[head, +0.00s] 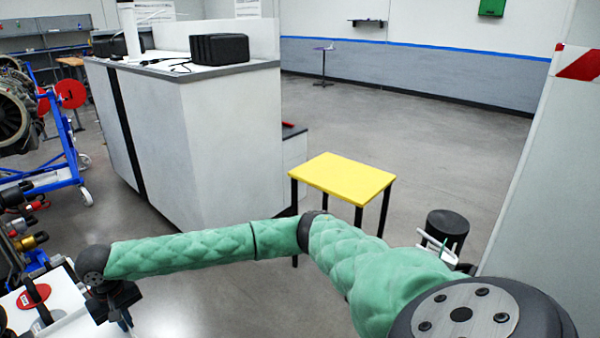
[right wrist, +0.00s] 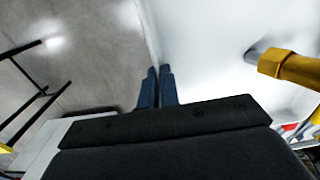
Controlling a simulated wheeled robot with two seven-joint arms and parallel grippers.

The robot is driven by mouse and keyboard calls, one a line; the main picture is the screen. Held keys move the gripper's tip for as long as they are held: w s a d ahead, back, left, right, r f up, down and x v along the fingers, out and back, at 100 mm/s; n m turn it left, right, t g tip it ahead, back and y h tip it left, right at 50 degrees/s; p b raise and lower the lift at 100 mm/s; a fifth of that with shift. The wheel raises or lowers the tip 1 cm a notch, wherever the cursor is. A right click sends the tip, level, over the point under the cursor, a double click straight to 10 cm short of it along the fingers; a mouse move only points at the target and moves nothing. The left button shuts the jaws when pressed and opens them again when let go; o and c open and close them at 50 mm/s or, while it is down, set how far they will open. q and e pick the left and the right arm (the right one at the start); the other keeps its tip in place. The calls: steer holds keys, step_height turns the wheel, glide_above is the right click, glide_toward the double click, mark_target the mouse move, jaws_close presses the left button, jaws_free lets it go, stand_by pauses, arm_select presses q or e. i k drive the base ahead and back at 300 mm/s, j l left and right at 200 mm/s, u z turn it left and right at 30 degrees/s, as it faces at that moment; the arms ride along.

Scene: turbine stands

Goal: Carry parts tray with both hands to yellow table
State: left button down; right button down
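The yellow table (head: 342,178) stands in the middle of the head view, with a bare top and black legs. My right arm reaches across the front to the left. My right gripper (head: 124,318) hangs at its end, beside a white surface (head: 68,308) at the lower left. In the right wrist view its two dark blue fingers (right wrist: 159,86) lie close together, with nothing visible between them. I cannot make out the parts tray for certain; the white surface is cut off by the frame. My left gripper is not in view.
A tall grey-white counter (head: 205,140) stands behind and left of the table. A black stool (head: 447,226) is to its right. A blue wheeled stand (head: 62,160) is at the far left. Open floor lies beyond the table. A yellow fitting (right wrist: 288,67) shows in the wrist view.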

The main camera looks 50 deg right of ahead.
mark_target(342, 174)
steer(key=i+l+z, duration=0.85)
steer(key=i+z, duration=0.4)
steer(key=i, duration=0.2)
steer(key=i+z, duration=0.45)
steer(key=i+j+z, duration=0.4)
steer(key=i, duration=0.2)
steer(key=i+j+z, duration=0.3)
steer(key=i+z, duration=0.15)
steer(key=i, duration=0.1)
